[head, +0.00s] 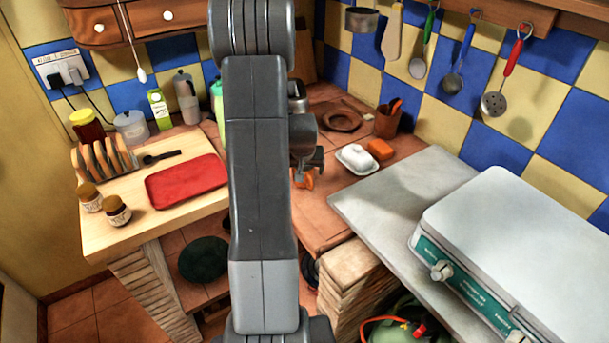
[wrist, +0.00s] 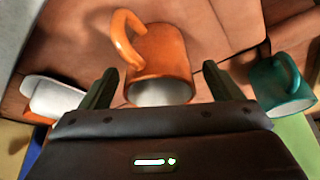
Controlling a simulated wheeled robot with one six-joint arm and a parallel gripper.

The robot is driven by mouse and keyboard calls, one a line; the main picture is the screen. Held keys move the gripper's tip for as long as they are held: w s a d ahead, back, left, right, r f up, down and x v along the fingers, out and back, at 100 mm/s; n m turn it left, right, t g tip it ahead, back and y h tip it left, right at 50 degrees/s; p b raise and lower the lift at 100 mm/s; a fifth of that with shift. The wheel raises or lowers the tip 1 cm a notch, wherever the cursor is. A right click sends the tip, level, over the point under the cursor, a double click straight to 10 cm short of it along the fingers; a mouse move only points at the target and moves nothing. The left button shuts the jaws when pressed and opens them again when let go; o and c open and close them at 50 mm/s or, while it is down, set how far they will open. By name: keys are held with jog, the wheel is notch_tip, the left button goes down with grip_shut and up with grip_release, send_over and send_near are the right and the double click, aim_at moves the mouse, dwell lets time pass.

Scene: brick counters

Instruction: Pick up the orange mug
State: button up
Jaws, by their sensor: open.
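The orange mug (wrist: 160,52) lies in the middle of the wrist view, its handle towards the upper left and its open rim towards my gripper. My gripper (wrist: 159,70) is open, with one dark finger on each side of the mug's rim. The fingers look apart from the mug, though the depth between them is hard to judge. In the head view my gripper (head: 308,163) is over the tiled counter, partly hidden by my arm. A small orange patch just below it seems to be the mug (head: 303,181), mostly hidden.
A teal mug (wrist: 285,82) stands close to the right finger in the wrist view. A grey-lidded stove (head: 530,240) fills the right; a red tray (head: 186,181) lies left.

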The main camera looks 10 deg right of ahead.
jog(key=shift+w+f, duration=0.1)
jog(key=shift+f, duration=0.25)
jog(key=c, duration=1.2)
